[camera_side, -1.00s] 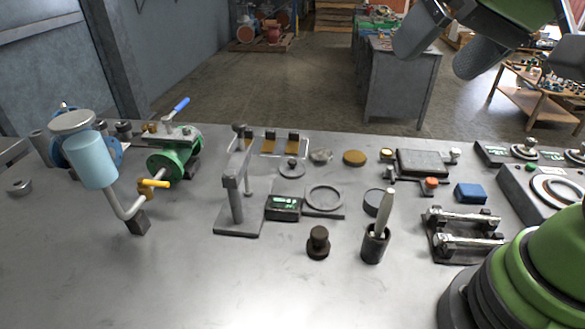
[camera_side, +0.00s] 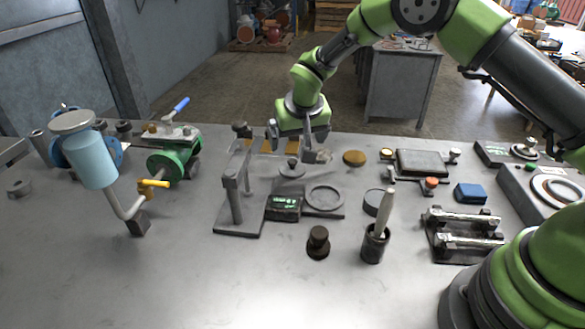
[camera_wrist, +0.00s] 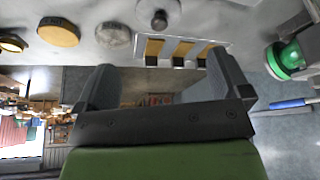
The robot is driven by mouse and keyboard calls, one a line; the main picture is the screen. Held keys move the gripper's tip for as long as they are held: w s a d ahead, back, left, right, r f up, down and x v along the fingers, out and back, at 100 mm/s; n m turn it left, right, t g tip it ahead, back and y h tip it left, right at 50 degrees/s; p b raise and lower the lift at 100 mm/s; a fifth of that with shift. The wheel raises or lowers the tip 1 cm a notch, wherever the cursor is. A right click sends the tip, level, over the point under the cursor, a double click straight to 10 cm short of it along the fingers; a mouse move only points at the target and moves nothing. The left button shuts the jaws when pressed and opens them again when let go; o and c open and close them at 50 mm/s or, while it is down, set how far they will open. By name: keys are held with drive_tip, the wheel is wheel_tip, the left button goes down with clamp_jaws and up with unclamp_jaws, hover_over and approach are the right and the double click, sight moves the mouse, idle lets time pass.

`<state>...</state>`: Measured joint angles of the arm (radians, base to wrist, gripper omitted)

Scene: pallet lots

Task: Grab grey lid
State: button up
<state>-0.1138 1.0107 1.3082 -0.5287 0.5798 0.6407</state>
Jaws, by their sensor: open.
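The grey lid (camera_side: 291,169) is a round disc with a small knob on top and lies flat on the bench. It also shows at the top edge of the wrist view (camera_wrist: 158,14), partly cut off by the frame. My gripper (camera_side: 291,141) is open and empty, above and slightly behind the lid in the side view. In the wrist view its two fingers (camera_wrist: 165,72) stand wide apart with nothing between them. The lid is clear of the fingers.
A tray with ochre pieces (camera_wrist: 180,50) lies behind the lid. A grey stone-like disc (camera_wrist: 113,40) and an ochre disc (camera_side: 354,158) lie to its right in the side view. A metal stand (camera_side: 236,195) rises at the left front, and a ring (camera_side: 324,198) lies in front.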

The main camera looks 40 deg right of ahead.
sight(293, 162)
drive_tip(key=x, duration=0.9)
drive_tip(key=shift+f, duration=0.2)
drive_tip(key=shift+c, duration=0.2)
drive_tip(key=c, duration=0.9)
